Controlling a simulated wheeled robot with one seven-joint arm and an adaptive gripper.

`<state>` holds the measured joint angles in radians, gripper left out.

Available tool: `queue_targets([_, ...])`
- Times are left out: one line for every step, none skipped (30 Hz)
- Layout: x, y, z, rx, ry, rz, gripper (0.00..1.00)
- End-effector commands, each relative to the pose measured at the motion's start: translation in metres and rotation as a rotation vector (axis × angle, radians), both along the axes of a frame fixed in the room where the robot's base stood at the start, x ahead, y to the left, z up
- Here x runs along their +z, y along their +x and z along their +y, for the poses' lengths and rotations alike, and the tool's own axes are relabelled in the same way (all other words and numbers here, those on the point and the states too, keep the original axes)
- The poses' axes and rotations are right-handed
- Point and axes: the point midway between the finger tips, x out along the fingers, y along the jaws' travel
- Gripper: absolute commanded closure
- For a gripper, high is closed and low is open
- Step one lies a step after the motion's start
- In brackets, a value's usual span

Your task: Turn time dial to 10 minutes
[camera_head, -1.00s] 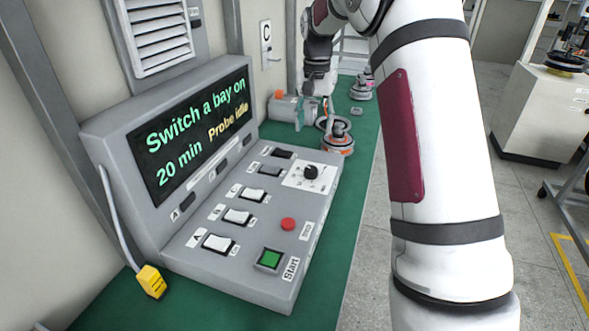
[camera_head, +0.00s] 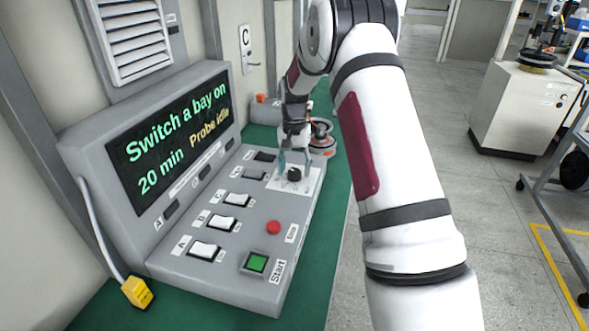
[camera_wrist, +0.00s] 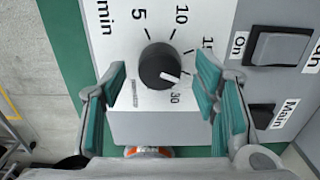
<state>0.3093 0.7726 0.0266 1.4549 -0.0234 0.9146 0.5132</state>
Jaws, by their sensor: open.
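The time dial (camera_head: 294,174) is a round black knob on a white plate on the console. In the wrist view the dial (camera_wrist: 158,62) shows a white pointer aimed to the lower right. The marks 5, 10, part of 15 and 30 are readable around it; my right finger covers the stretch between 15 and 30. My gripper (camera_head: 295,160) is at the dial, pointing down. In the wrist view its teal-padded fingers (camera_wrist: 161,75) are open, one on each side of the dial, with gaps to it. The console display (camera_head: 180,140) reads "Switch a bay on", "20 min", "Probe idle".
White rocker switches (camera_head: 229,198) run along the console left of the dial. A red button (camera_head: 273,227) and a green Start button (camera_head: 256,263) are nearer the front. An orange-and-grey part (camera_head: 322,140) stands on the green bench just behind the console.

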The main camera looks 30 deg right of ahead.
Motion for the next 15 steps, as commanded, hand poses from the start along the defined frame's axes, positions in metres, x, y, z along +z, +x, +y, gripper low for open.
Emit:
queue_targets([-0.004,-0.0003,0.0,0.0,0.001,0.001,0.45])
queue_targets([-0.0057,-0.0004,-0.0001,0.0,0.0,0.0,0.45])
queue_targets([-0.0074,-0.0004,-0.0001,0.0,0.001,0.001,0.45])
queue_targets([-0.0083,-0.0004,-0.0001,0.0,0.001,0.001,0.45])
queue_targets([-0.0088,-0.0004,-0.0001,0.0,0.0,0.0,0.45])
queue_targets([-0.0093,-0.0004,-0.0001,0.0,0.0,0.0,0.45])
queue_targets([-0.0094,-0.0003,0.0,0.0,0.0,0.0,0.45])
queue_targets([-0.0094,-0.0003,0.0,0.0,0.0,0.0,0.45])
queue_targets([-0.0093,-0.0002,-0.0001,0.0,0.0,0.0,0.45])
queue_targets([-0.0093,-0.0002,-0.0001,0.0,0.0,0.0,0.45])
queue_targets([-0.0092,-0.0002,-0.0001,0.0,0.0,0.0,0.45])
queue_targets([-0.0092,-0.0001,0.0,0.0,0.0,0.0,0.45])
queue_targets([-0.0091,-0.0001,0.0,0.0,0.0,0.0,0.49])
queue_targets([-0.0091,-0.0001,0.0,0.0,0.0,0.0,0.56])
queue_targets([-0.009,-0.0001,0.0,0.0,0.0,0.0,0.65])
